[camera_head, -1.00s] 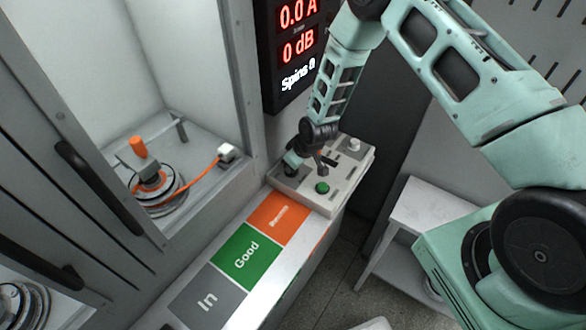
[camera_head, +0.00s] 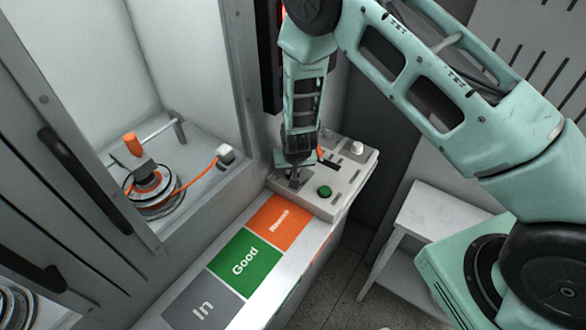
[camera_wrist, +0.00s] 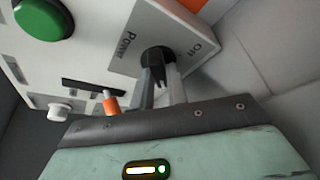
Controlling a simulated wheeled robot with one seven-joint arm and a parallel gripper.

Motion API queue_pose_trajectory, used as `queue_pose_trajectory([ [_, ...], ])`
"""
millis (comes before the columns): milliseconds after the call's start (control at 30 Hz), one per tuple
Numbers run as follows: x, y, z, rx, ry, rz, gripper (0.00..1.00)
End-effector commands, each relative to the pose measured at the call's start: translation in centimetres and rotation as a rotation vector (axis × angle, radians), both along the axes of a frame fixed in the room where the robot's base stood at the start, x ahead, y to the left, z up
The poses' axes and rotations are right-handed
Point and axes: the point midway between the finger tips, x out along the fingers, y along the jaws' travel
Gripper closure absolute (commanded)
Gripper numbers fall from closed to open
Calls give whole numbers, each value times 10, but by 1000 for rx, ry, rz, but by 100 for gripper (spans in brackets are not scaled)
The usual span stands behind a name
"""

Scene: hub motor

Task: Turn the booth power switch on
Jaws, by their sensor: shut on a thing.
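The power switch is a black round knob (camera_wrist: 157,60) on a grey plate marked "Power" and "On", on the light control box (camera_head: 346,190). In the wrist view my gripper (camera_wrist: 160,78) is shut on the knob, with its two fingers against it. In the head view my gripper (camera_head: 294,178) points down at the left part of the box and hides the knob. I cannot tell the knob's exact angle.
A green button (camera_head: 324,192), a white knob (camera_head: 357,147) and an orange-tipped lever (camera_wrist: 110,104) are on the same box. Orange, green (camera_head: 243,262) and grey labelled areas lie in front. A booth with a motor (camera_head: 150,186) stands at left.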

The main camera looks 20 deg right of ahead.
Motion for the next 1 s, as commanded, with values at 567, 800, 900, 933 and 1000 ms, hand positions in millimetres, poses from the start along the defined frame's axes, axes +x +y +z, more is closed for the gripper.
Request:
queue_pose_trajectory([
  [567,1,0,1,1,-1,-28,82],
  [800,0,0,0,0,0,-26,63],
  [900,0,0,0,0,0,-25,63],
  [933,0,0,1,0,0,-25,63],
  [1000,-1,1,4,0,0,-25,63],
])
